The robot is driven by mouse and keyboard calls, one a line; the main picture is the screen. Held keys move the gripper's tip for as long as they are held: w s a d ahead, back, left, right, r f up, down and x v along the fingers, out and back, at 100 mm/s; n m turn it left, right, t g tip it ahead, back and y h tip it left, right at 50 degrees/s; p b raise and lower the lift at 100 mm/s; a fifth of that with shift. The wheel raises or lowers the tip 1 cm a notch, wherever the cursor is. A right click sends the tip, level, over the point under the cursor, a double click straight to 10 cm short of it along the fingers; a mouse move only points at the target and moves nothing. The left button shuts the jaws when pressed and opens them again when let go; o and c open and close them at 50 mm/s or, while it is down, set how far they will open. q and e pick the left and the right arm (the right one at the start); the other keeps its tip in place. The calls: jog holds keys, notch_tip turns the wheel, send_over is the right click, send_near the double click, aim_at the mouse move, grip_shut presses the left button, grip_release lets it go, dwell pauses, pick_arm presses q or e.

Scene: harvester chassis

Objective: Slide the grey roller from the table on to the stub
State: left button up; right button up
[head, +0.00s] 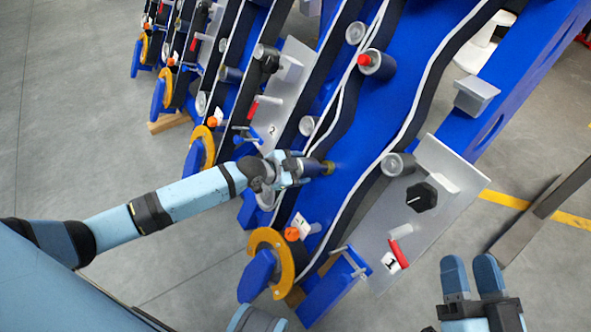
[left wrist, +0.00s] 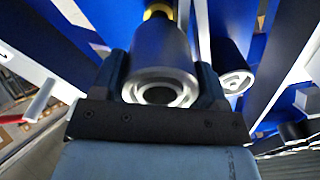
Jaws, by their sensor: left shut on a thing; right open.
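My left gripper (head: 292,169) is shut on the grey roller (head: 309,168), with one finger on each side of it. In the left wrist view the roller (left wrist: 162,55) shows its pale end ring and dark bore towards me. A yellow-ended stub (head: 328,167) stands out from the blue chassis right at the roller's far end, and it shows in the left wrist view (left wrist: 157,11) behind the roller. The two look roughly in line. I cannot tell whether the roller is touching or partly around the stub. My right gripper (head: 470,270) is open and empty at the lower right.
The blue chassis (head: 350,130) has belts, other grey rollers (head: 397,165) and a red-tipped stub (head: 364,60). A grey plate with a black knob (head: 421,197) and an orange ring (head: 287,262) stand nearby. Floor is free at the left. No table shows.

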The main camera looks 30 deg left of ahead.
pick_arm(q)
jog(key=shift+b+x, duration=0.4)
jog(key=shift+x, duration=0.55)
jog(key=o, duration=0.8)
jog(key=shift+w, duration=0.2)
jog(key=o, duration=0.6)
jog(key=shift+c, duration=0.2)
jog(key=shift+s+f, duration=0.1)
pick_arm(e)
jog(key=shift+f, duration=0.5)
pick_arm(q)
jog(key=p+v, duration=0.4)
jog(key=v, duration=0.9)
jog(key=shift+s+r+p, duration=0.3)
jog(key=shift+p, duration=0.05)
pick_arm(e)
jog(key=f+g, duration=0.1)
jog(key=d+f+h, duration=0.1)
jog(key=f+g+h, duration=0.1)
jog(key=shift+w+d+f+g, duration=0.15)
jog(key=shift+d+f+g, duration=0.15)
jog(key=shift+d+f, duration=0.1)
pick_arm(q)
jog(key=shift+a, duration=0.15)
